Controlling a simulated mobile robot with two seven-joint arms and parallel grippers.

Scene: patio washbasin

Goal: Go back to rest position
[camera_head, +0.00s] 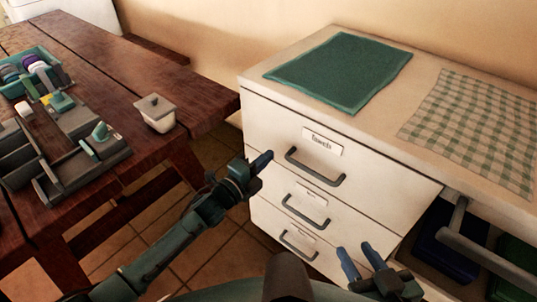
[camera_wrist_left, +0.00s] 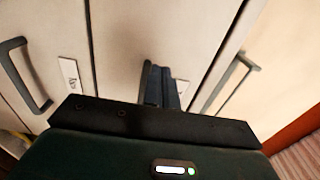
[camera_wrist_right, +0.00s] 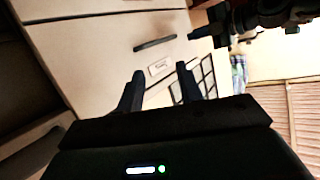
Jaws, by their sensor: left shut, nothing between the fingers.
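My left gripper (camera_head: 262,161) is in front of the white drawer cabinet (camera_head: 284,118), just left of the top drawer's handle (camera_head: 315,168). It is shut and empty, and its closed fingers also show in the left wrist view (camera_wrist_left: 160,84). My right gripper (camera_head: 357,260) is low in front of the cabinet, near the lower drawers. Its two fingers stand apart with nothing between them, as the right wrist view shows (camera_wrist_right: 158,85). The top drawer carries a label (camera_head: 322,141), and the drawers in this stack look closed.
A green mat (camera_head: 340,70) and a checked cloth (camera_head: 475,125) lie on the cabinet top. At right is an open compartment with a blue bin (camera_head: 445,245).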

